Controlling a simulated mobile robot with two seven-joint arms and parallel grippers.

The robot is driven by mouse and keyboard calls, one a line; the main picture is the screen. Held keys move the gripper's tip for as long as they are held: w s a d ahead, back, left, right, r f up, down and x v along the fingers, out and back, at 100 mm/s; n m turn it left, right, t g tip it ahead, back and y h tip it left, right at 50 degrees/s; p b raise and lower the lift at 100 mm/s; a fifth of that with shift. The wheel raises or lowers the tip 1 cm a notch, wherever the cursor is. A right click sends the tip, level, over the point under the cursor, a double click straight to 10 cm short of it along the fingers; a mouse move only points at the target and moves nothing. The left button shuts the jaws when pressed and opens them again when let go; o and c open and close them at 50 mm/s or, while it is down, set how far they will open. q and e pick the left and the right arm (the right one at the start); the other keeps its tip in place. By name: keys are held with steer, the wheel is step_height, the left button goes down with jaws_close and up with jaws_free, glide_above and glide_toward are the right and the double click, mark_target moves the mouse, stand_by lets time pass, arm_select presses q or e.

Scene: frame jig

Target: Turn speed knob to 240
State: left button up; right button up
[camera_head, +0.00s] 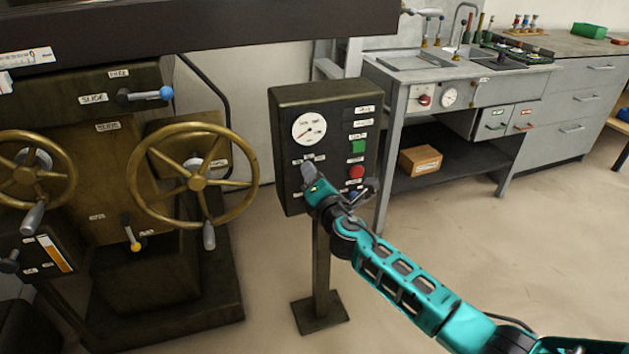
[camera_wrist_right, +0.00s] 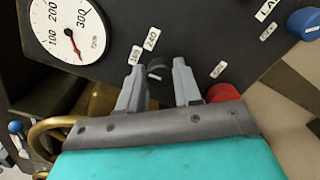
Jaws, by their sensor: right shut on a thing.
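The dark control box (camera_head: 324,95) stands on a post and carries a white round gauge (camera_head: 309,127). My right gripper (camera_head: 308,172) is at the lower left of the box's face. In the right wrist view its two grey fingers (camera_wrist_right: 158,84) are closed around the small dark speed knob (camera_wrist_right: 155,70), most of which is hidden. Beside the knob are the labels 240 (camera_wrist_right: 152,38) and one that seems to read 180 (camera_wrist_right: 136,56). The gauge's red needle (camera_wrist_right: 74,45) points away from the 200 and 300 marks. My left gripper is not in view.
A green button (camera_head: 358,147), a red button (camera_head: 356,172) and a blue knob (camera_wrist_right: 303,22) sit on the box near my right gripper. A brass handwheel (camera_head: 150,205) stands to the left. A grey workbench (camera_head: 400,105) is behind right.

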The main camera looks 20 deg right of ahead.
steer(key=m+b, duration=0.1)
steer(key=m, duration=0.7)
steer(key=shift+m, duration=0.5)
steer(key=o, duration=1)
steer(key=shift+o, duration=0.2)
steer(key=s+p, duration=0.2)
steer(key=s, duration=1.1)
steer(key=shift+d+r+p, duration=0.2)
steer(key=shift+d+p, duration=0.05)
steer(key=shift+p, duration=0.05)
steer(key=shift+w, duration=0.1)
